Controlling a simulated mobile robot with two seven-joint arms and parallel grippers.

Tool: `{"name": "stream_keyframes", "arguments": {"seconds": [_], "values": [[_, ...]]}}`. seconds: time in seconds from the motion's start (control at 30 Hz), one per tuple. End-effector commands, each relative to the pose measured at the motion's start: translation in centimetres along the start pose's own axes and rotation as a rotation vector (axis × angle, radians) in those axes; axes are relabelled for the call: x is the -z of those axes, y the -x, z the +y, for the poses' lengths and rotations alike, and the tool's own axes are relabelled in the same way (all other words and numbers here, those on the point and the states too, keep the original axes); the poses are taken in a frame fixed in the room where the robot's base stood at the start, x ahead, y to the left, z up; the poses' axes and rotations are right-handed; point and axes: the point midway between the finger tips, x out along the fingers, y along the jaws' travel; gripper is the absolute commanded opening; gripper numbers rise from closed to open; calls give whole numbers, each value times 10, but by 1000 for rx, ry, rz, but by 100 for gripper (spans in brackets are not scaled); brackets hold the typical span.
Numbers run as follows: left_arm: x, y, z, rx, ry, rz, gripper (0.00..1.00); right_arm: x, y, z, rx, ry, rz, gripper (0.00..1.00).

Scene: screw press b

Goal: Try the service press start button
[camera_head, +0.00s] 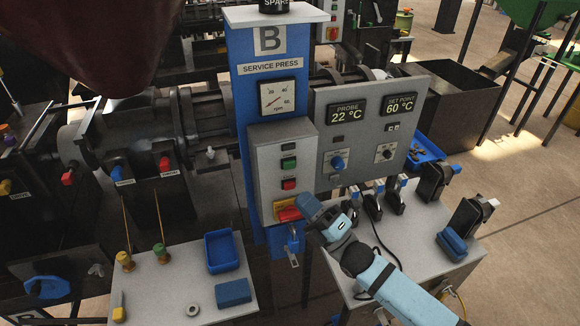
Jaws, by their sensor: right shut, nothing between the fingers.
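The service press B is a blue column (240,110) with a grey control box (265,165) on its front. The box carries a green button (288,163), a red button (288,184) below it, and a red rotary handle (289,214) on a yellow plate (283,204) at the bottom. My right gripper (305,211) is shut and empty, just right of the red handle and below the two buttons. I cannot tell whether it touches the handle. A blue padlock-like piece with a tag (293,250) hangs below the box. My left gripper is out of view.
A dial gauge (277,97) sits above the box. A panel (368,120) reads 22 °C and 60 °C. A grey bench (440,275) with several dark clamps stands right, under my right arm. A tray table (185,290) stands front left. Machinery fills the left.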

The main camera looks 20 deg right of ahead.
Motion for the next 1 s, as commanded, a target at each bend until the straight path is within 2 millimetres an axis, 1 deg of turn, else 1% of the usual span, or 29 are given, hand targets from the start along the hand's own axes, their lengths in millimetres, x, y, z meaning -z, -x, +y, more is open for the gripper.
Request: {"name": "stream_keyframes", "arguments": {"seconds": [0.23,0.5,0.7,1.0], "values": [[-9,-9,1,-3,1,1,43,-18,-24,-21,0,2,1,0],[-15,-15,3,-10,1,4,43,-34,-45,-35,-1,1,0,0],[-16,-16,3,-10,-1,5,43,-37,-51,-38,0,1,1,0],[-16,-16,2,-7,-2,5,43,-38,-52,-38,1,0,0,0]]}}
